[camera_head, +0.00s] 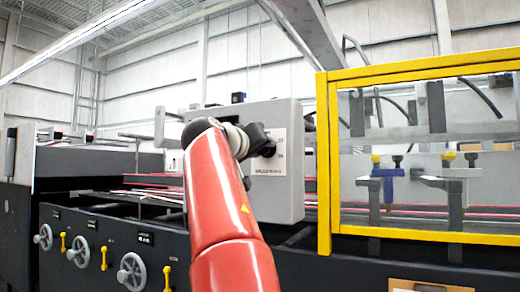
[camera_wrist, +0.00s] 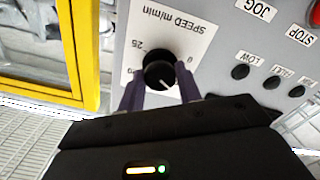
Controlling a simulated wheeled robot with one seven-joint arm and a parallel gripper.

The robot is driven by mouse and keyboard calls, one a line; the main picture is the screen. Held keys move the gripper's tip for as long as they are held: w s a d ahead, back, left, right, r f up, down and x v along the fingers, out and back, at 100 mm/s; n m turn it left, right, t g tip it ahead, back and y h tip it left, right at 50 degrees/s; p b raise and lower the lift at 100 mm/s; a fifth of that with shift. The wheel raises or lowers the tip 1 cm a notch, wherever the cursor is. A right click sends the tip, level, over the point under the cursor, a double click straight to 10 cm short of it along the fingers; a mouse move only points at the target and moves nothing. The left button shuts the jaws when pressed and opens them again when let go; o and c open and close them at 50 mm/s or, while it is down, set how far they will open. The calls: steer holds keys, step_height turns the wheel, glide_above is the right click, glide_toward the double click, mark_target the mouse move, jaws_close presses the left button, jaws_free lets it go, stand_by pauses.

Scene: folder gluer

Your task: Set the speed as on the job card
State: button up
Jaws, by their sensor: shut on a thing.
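The black speed knob (camera_wrist: 159,74) sits on a white scale plate (camera_wrist: 190,38) marked "SPEED m/min", seen turned over in the wrist view. A "25" shows at the left of the knob and a 0 at its upper right. The knob's white pointer line slants toward the picture's lower right. My gripper (camera_wrist: 160,88) is shut on the knob, one purple finger on each side. In the head view my gripper (camera_head: 267,149) is at the grey control box (camera_head: 292,203), and my arm hides part of the box. I cannot make out a readable job card.
In the wrist view, small black buttons (camera_wrist: 240,72), a JOG label (camera_wrist: 256,9) and a red STOP button (camera_wrist: 316,12) lie right of the knob. A yellow guard frame (camera_head: 324,160) stands right of the box. Handwheels (camera_head: 132,271) line the lower left.

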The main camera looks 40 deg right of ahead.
steer(key=o, duration=1)
steer(key=b+v, duration=0.1)
steer(key=v, duration=0.7)
steer(key=shift+b, duration=0.4)
steer(key=shift+d, duration=0.1)
steer(key=s+a+f+n+t+y+p, duration=0.1)
steer(key=a+f+n+y+p, duration=0.25)
steer(key=f, duration=0.65)
steer(key=s+a+f+n+t+y, duration=0.1)
steer(key=a+f+n+y, duration=0.2)
steer(key=a+f+y, duration=0.5)
steer(key=s+a+f+g+y+p, duration=0.1)
steer(key=s+a+f, duration=0.2)
steer(key=f, duration=0.6)
steer(key=s+a+f+g+y+p, duration=0.1)
steer(key=s+a+f+y, duration=0.1)
steer(key=s+a+f, duration=0.2)
steer(key=s+a+f+n+g+y+p, duration=0.1)
steer(key=s+a+f+y, duration=0.1)
steer(key=s+f, duration=0.6)
steer(key=shift+s+a+f, duration=0.1)
steer(key=shift+a+f, duration=0.2)
steer(key=shift+f, duration=0.8)
steer(key=shift+a+f, duration=0.3)
steer(key=shift+f, duration=0.8)
steer(key=shift+s+a+f, duration=0.1)
steer(key=shift+a+f, duration=0.2)
steer(key=shift+f, duration=0.8)
